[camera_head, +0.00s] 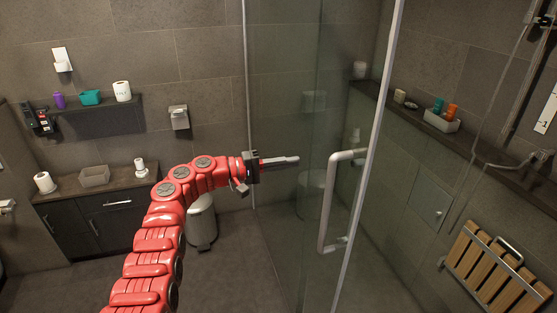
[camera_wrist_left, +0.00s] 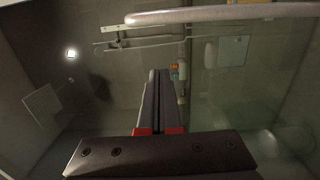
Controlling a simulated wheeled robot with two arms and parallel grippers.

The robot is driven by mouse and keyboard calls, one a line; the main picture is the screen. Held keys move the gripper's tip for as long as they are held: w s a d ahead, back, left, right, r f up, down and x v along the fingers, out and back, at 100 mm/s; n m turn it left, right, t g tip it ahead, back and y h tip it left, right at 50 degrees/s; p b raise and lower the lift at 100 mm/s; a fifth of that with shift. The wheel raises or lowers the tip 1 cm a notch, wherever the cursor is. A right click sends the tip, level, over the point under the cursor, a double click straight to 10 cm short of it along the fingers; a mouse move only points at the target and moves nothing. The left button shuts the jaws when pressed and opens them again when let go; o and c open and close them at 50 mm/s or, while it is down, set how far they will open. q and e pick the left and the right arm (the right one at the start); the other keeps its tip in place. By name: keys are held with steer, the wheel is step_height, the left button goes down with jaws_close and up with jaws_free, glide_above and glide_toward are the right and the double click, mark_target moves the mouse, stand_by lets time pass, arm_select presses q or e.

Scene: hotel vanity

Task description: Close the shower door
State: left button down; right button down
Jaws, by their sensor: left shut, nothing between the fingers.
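The glass shower door (camera_head: 353,215) has a pale metal frame along its edge and stands ajar in the head view. Its U-shaped metal handle (camera_head: 326,205) is upright on the near side of the glass. My left gripper (camera_head: 297,160) is shut and empty, pointing right. Its tips appear just left of the handle's upper end, and I see no clear contact. In the left wrist view the shut fingers (camera_wrist_left: 158,100) point into the scene, with a pale bar (camera_wrist_left: 220,13) across the top, probably the handle. My right gripper is not in view.
A shelf (camera_head: 440,135) with bottles and a slatted wooden seat (camera_head: 497,268) are on the right wall. A bin (camera_head: 203,228) and a dark cabinet (camera_head: 95,225) stand at the left. The floor between my arm and the door is clear.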

arm_select(q)
steer(key=s+d+p, duration=0.2)
steer(key=d+p, duration=0.3)
steer(key=d, duration=0.2)
stand_by(0.6)
steer(key=shift+d, duration=0.1)
